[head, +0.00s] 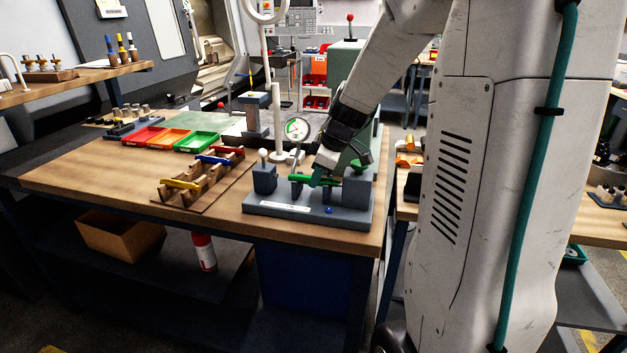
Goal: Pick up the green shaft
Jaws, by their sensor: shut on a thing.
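The green shaft (299,178) lies level in the grey measuring fixture (295,209) near the right front of the wooden bench. The fixture has a grey block at each end and a dial gauge (297,129) on a post behind the shaft. My gripper (319,181) reaches down from the upper right and is shut on the green shaft, right of its visible left end. The gripper hides part of the shaft. I cannot tell whether the shaft still rests on its supports.
Left of the fixture, a wooden rack (190,193) holds yellow, blue and red shafts. Behind it are red (144,137), orange (170,139) and green (197,142) trays. A grey stand (256,112) is at the back. Bare bench top (90,172) lies at the left.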

